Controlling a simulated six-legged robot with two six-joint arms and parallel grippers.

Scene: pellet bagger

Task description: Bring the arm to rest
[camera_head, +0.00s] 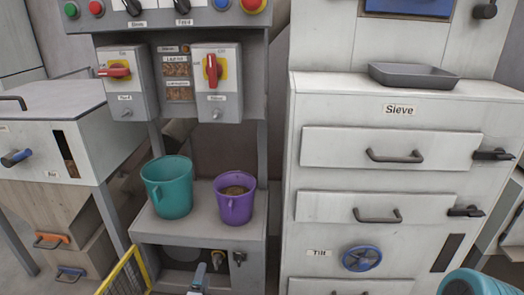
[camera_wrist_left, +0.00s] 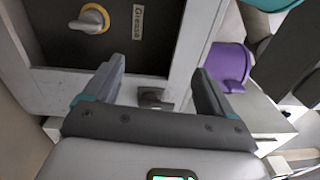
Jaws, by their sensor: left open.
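My left gripper (camera_wrist_left: 160,68) fills the lower middle of the left wrist view. Its two dark grey fingers stand apart, and I see nothing held between them. A pale cabinet face and a small dark metal fitting (camera_wrist_left: 155,98) show behind the gap. In the head view I cannot make out the left gripper with certainty. I do not see my right gripper in either view.
A teal bucket (camera_head: 168,187) and the purple jug (camera_head: 236,198), holding brown pellets, stand on a grey shelf. The Sieve cabinet (camera_head: 297,180), with drawers and a blue handwheel (camera_head: 362,258), is at right. A yellow frame (camera_head: 130,262) stands low at left.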

